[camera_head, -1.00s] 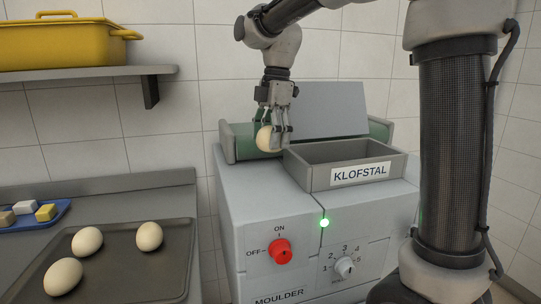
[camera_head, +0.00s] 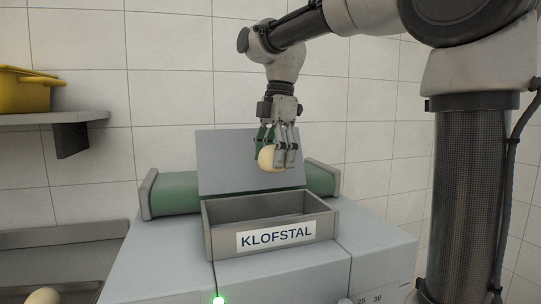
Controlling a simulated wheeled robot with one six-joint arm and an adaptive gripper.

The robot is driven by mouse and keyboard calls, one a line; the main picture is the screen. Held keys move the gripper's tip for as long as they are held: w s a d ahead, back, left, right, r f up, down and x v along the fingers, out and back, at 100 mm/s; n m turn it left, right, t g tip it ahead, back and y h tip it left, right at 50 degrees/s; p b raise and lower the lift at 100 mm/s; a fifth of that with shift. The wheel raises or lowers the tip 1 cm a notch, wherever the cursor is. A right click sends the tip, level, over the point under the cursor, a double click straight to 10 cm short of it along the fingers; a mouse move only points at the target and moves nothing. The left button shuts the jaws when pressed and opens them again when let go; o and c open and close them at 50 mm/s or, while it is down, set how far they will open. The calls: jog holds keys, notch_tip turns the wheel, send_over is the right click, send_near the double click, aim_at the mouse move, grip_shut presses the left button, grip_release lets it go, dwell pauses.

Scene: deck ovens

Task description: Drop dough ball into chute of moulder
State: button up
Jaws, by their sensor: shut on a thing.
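My gripper (camera_head: 277,160) points down and is shut on a pale round dough ball (camera_head: 267,158). It holds the ball in the air in front of the grey upright plate, above the back of the open grey chute (camera_head: 223,245). The chute is a rectangular box labelled KLOFSTAL on top of the light grey moulder (camera_head: 165,262). The chute's floor is mostly hidden by its front wall. Ball and gripper appear clear of the chute's walls.
A green roller (camera_head: 175,193) shows on both sides of the upright plate (camera_head: 230,165). A green lamp (camera_head: 219,300) glows on the moulder. Another dough ball (camera_head: 42,297) is cut off at lower left. A shelf (camera_head: 45,119) with a yellow container (camera_head: 25,92) is at upper left.

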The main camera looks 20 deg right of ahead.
jog(key=shift+f, duration=2.75)
jog(key=o, duration=1.2)
jog(key=shift+c, duration=0.2)
jog(key=r, duration=0.4)
jog(key=d+r, duration=0.1)
jog(key=r, duration=0.7)
jog(key=shift+w+d, duration=0.15)
jog(key=shift+d, duration=0.05)
